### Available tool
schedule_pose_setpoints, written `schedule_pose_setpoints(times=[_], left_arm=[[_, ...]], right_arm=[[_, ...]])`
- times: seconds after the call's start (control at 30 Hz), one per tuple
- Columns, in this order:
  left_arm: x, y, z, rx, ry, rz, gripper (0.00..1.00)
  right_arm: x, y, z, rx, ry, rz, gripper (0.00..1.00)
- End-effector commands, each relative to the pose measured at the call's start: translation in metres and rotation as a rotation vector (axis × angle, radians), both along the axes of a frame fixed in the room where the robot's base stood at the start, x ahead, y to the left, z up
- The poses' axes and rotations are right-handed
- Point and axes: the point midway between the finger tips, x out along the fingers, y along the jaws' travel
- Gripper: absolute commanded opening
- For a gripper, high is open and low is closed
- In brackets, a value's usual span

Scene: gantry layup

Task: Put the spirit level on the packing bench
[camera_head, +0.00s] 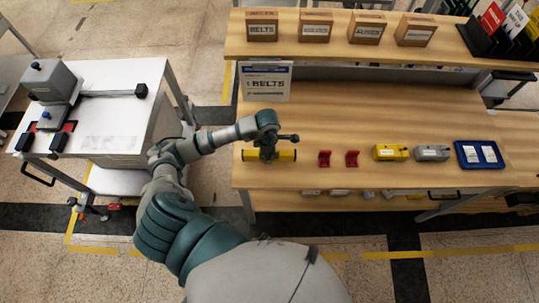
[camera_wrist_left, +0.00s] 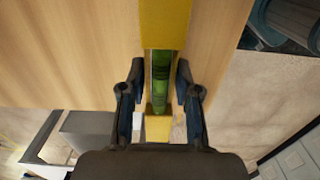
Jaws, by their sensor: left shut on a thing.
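The spirit level (camera_head: 284,155) is a yellow bar at the left front edge of the wooden packing bench (camera_head: 340,110). In the left wrist view the yellow level (camera_wrist_left: 165,22) has a green vial in its middle. My left gripper (camera_head: 266,150) comes down on the level from above and is shut on it. In the wrist view the fingers of my left gripper (camera_wrist_left: 160,85) flank the vial. The level is over or on the bench top; I cannot tell whether it touches. My right gripper is not in view.
Two red pieces (camera_head: 324,158), a yellow box (camera_head: 391,153), a grey box (camera_head: 432,153) and a blue tray (camera_head: 461,155) line the bench front to the right. A BELTS sign (camera_head: 265,82) stands behind. The bench middle is clear. A white cart (camera_head: 112,75) stands left.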

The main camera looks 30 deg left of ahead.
Motion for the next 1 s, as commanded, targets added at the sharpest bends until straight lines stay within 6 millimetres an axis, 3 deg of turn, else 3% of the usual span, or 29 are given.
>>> schedule_pose_setpoints(times=[0.17, 0.4, 0.6, 0.63, 0.7, 1.0], left_arm=[[0.010, -0.002, -0.005, -0.003, 0.002, 0.000, 0.00], [0.009, 0.001, -0.036, -0.006, 0.004, 0.002, 0.00], [0.010, 0.000, -0.038, -0.003, 0.002, 0.000, 0.00], [0.010, 0.000, -0.039, -0.004, 0.002, 0.000, 0.39], [0.010, -0.001, -0.039, -0.002, 0.002, 0.000, 0.57], [0.010, -0.002, -0.037, -0.002, 0.001, 0.000, 0.57]], right_arm=[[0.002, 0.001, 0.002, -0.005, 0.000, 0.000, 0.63], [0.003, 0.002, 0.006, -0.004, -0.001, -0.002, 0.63], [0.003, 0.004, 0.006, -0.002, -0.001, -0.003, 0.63], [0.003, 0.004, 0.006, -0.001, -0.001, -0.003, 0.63], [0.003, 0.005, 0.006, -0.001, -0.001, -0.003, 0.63], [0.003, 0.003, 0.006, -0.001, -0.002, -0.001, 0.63]])
